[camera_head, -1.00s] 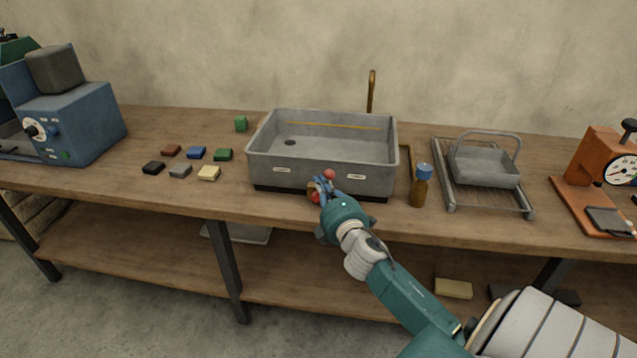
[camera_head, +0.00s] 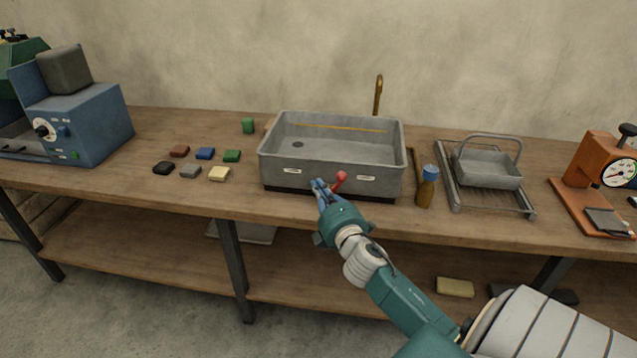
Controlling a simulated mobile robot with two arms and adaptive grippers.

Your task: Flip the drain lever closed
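The drain lever (camera_head: 340,177) shows as a red ball knob on a short stem at the front of the grey sink basin (camera_head: 278,175). The knob stands up and leans right, between two small pale labels on the front wall, nearer the right label (camera_head: 365,178). The label text is too small to read. My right gripper (camera_head: 319,187) is at the basin's front, just left of the knob. Its blue fingers look close together, but their gap is not clear. The gripper hides the lever's base, and I cannot tell whether they touch. My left gripper is out of view.
Several coloured blocks (camera_head: 204,153) lie left. A blue machine (camera_head: 85,125) and an orange scale (camera_head: 603,172) stand at the ends.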

